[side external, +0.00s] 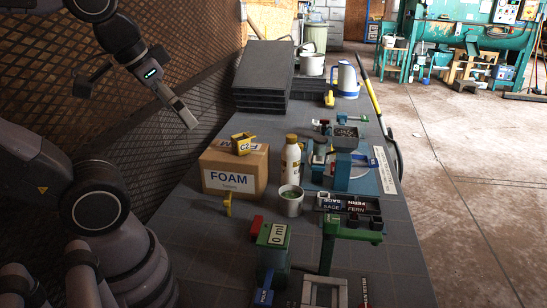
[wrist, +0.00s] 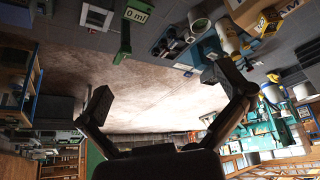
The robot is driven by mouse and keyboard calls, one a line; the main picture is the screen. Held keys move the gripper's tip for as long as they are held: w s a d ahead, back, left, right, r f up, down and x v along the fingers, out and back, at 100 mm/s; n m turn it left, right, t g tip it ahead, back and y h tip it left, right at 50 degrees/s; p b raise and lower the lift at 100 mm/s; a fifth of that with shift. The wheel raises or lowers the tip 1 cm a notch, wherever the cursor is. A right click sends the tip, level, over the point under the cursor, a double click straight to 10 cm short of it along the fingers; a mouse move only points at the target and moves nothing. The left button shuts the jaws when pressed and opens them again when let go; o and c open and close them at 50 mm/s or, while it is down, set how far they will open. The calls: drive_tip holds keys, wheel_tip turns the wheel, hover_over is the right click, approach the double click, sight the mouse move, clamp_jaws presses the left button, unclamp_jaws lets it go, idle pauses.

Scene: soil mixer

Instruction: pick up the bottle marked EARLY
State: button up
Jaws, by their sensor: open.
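A white bottle (side external: 291,160) with a brown-gold cap stands upright on the grey bench, beside the right side of the FOAM box (side external: 233,176). Its label is too small to read, so I cannot tell if it says EARLY. My gripper (side external: 186,115) is raised in the air left of the bench, well apart from the bottle and the box. In the wrist view my gripper (wrist: 163,86) has its two fingers spread wide with nothing between them.
A yellow C2 piece (side external: 241,144) sits on the box. A grey pot (side external: 290,201) stands just in front of the bottle, and a blue vise-like device (side external: 343,172) is to its right. A green 0 ml container (side external: 273,246) stands nearer. Dark stacked slabs (side external: 264,78) lie behind.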

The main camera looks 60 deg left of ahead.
drive_tip(key=w+a+n+t, duration=0.2)
drive_tip(key=w+t, duration=0.1)
drive_tip(key=w, duration=1.8)
drive_tip(key=n+t+y, duration=0.5)
drive_tip(key=y, duration=0.3)
hover_over(291, 157)
drive_tip(key=d, duration=0.5)
wheel_tip(291, 157, down, 25)
drive_tip(key=s+a+f+y, duration=0.1)
drive_tip(key=f, duration=0.1)
drive_tip(key=s+a+f+y, duration=0.1)
drive_tip(key=f, duration=0.1)
drive_tip(key=s+a+f, duration=0.1)
drive_tip(key=s+f, duration=0.1)
drive_tip(key=f, duration=0.1)
drive_tip(key=shift+t+y, duration=0.3)
drive_tip(key=shift+y, duration=0.1)
drive_tip(key=shift+a+f, duration=0.1)
drive_tip(key=x, duration=0.7)
drive_tip(key=shift+w, duration=0.15)
